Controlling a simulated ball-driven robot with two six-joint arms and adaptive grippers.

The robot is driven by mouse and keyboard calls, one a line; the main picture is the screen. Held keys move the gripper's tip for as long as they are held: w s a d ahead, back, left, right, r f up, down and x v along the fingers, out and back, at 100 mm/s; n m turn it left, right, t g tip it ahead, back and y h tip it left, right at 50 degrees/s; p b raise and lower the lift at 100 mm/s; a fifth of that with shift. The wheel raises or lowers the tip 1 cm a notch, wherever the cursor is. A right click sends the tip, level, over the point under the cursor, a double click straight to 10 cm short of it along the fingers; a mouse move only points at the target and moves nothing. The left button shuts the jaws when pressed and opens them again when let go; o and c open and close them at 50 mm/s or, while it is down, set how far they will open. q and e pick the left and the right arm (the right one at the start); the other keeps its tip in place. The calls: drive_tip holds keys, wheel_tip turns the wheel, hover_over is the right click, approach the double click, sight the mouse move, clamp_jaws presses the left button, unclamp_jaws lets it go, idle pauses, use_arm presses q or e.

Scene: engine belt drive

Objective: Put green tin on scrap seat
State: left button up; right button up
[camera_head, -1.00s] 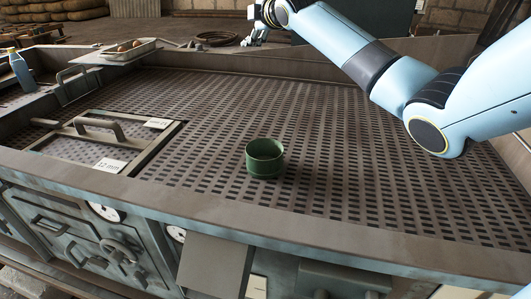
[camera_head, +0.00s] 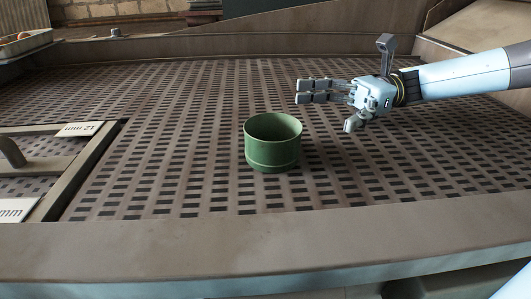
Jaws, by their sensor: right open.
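The green tin (camera_head: 272,145), round and open at the top, stands upright on the slotted metal deck (camera_head: 190,150). My right gripper (camera_head: 324,109) is open and empty, just right of the tin and slightly beyond it in the picture. Its fingers point left toward the tin, and a gap shows between them and the rim. I cannot pick out which spot is the scrap seat. My left gripper is out of view.
A raised frame with a bar handle (camera_head: 10,152) and white labels (camera_head: 80,129) lies at the left. A metal rim (camera_head: 260,245) runs along the front. A pale tray (camera_head: 22,45) stands at the far left. The deck around the tin is mostly clear.

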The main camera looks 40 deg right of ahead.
sight(296, 122)
drive_tip(key=shift+s+a+f, duration=0.4)
drive_tip(key=shift+a+f, duration=0.1)
drive_tip(key=shift+a, duration=0.1)
drive_tip(key=x, duration=0.1)
drive_tip(key=b+x, duration=0.1)
drive_tip(key=x, duration=0.1)
drive_tip(key=shift+w, duration=0.25)
drive_tip(key=shift+w+a, duration=0.1)
drive_tip(key=shift+a, duration=0.3)
drive_tip(key=shift+w+a, duration=0.15)
drive_tip(key=shift+a, duration=0.5)
drive_tip(key=b+x, duration=0.1)
drive_tip(key=x, duration=0.3)
drive_tip(key=shift+w+d, duration=0.1)
drive_tip(key=shift+b, duration=0.3)
drive_tip(key=c, duration=1)
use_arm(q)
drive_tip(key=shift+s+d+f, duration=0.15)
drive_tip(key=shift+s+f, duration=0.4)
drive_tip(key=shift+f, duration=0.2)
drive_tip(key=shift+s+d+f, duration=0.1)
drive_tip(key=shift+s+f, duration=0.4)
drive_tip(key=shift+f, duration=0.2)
use_arm(e)
drive_tip(key=shift+r, duration=0.1)
drive_tip(key=shift+c, duration=1.3)
